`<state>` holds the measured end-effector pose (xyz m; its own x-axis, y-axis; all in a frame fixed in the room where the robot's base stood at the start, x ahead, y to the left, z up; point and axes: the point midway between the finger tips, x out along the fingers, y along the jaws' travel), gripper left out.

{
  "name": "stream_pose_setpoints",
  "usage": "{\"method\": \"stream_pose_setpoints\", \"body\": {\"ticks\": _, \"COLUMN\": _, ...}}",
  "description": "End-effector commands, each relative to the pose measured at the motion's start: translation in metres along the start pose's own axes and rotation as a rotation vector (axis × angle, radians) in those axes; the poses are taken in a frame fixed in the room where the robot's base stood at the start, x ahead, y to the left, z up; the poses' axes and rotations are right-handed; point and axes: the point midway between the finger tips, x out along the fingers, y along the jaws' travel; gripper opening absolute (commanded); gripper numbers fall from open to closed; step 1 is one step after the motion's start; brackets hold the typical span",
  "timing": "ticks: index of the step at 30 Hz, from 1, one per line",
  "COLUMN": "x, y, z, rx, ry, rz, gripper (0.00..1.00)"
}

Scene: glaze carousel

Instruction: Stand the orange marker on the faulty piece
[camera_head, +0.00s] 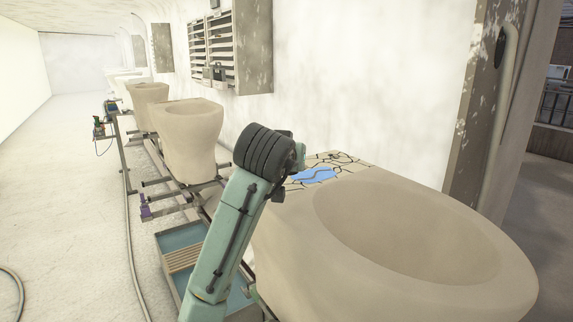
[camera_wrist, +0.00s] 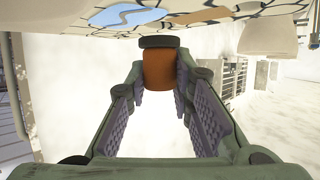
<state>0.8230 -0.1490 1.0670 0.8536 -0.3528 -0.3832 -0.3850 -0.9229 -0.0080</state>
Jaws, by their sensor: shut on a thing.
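My gripper (camera_wrist: 160,75) is shut on the orange marker (camera_wrist: 158,72), a short orange cylinder with a dark disc (camera_wrist: 160,42) at its far end. The disc is close to a cream surface with black crack-like lines and a blue patch (camera_wrist: 125,15); I cannot tell whether they touch. In the head view, the large near ceramic piece (camera_head: 415,235) has these lines and the blue patch (camera_head: 314,175) on its flat back. My arm reaches to beside that back part and hides the marker there.
More beige pieces, including one (camera_head: 190,140) behind my arm, stand in a row on metal frames along the wall. A slatted cabinet (camera_head: 212,45) hangs on the wall. A blue tray (camera_head: 190,243) is below my arm. Hoses lie on the open floor at left.

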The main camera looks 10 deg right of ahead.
Motion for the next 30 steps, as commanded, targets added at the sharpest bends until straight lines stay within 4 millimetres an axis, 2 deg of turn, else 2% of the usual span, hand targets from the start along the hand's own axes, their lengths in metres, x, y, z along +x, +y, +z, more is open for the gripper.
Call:
{"method": "stream_pose_setpoints", "body": {"ticks": 10, "x": 0.025, "y": -0.017, "z": -0.006, "rx": -0.001, "ry": -0.002, "rz": -0.001, "gripper": 0.02}}
{"method": "stream_pose_setpoints", "body": {"ticks": 16, "x": 0.035, "y": -0.015, "z": 0.024, "rx": 0.000, "ry": -0.002, "rz": 0.000, "gripper": 0.02}}
{"method": "stream_pose_setpoints", "body": {"ticks": 27, "x": 0.038, "y": -0.014, "z": 0.030, "rx": 0.000, "ry": 0.000, "rz": 0.001, "gripper": 0.02}}
{"method": "stream_pose_setpoints", "body": {"ticks": 28, "x": 0.038, "y": -0.015, "z": 0.030, "rx": 0.000, "ry": 0.000, "rz": 0.000, "gripper": 0.22}}
{"method": "stream_pose_setpoints", "body": {"ticks": 30, "x": 0.037, "y": -0.015, "z": 0.029, "rx": 0.000, "ry": 0.000, "rz": 0.000, "gripper": 0.26}}
